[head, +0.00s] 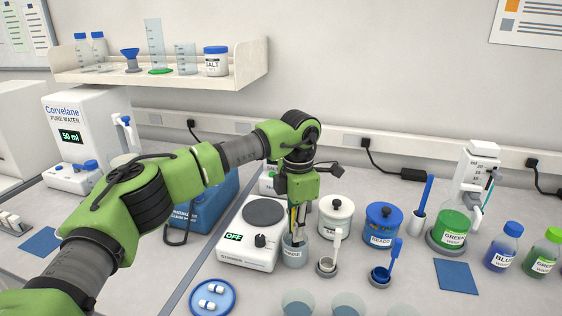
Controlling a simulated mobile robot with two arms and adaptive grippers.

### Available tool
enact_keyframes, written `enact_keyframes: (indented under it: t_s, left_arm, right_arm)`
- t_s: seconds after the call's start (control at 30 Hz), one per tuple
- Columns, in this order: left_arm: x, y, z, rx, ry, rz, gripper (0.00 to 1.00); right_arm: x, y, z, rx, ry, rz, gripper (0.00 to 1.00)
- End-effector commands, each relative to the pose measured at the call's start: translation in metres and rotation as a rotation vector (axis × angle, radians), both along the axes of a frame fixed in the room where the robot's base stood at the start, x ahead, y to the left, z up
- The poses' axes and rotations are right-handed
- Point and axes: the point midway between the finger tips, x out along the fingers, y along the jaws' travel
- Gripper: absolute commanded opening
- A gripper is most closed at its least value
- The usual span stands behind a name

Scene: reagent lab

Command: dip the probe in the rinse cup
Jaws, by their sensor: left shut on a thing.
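The rinse cup (294,255) is a small grey-clear cup labelled "RINSE", standing upright on the bench just right of the stirrer. My left gripper (297,212) points straight down over it and is shut on the probe (292,222), a slim piece with a yellow part. The probe is upright, and its lower end is at the cup's mouth. The gripper fingers and the cup hide the tip, so I cannot tell how deep it is. My right gripper is not in view.
The stirrer (250,238) reads "OFF" close on the left. A white lidded jar (335,217) and a blue-lidded beads jar (384,226) stand to the right. Small scoops in holders (326,265) are near the cup. A blue mat (456,276) lies bare at right.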

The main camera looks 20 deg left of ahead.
Motion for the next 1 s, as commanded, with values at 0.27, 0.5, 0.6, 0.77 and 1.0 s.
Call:
enact_keyframes:
  t_s: [0.27,0.5,0.6,0.77,1.0]
  left_arm:
    - [0.000,0.000,0.012,0.000,-0.001,0.000,0.00]
    - [0.000,0.000,0.032,0.000,-0.001,0.000,0.00]
    - [0.000,0.000,0.040,0.000,0.000,0.000,0.00]
    - [0.000,0.000,0.053,0.000,0.000,0.000,0.00]
    - [0.000,0.000,0.072,-0.001,-0.001,0.000,0.00]
  right_arm:
    - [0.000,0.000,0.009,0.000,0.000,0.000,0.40]
    - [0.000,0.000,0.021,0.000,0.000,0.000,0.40]
    - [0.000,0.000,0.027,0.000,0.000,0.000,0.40]
    - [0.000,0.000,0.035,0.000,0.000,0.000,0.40]
    - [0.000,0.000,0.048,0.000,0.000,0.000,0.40]
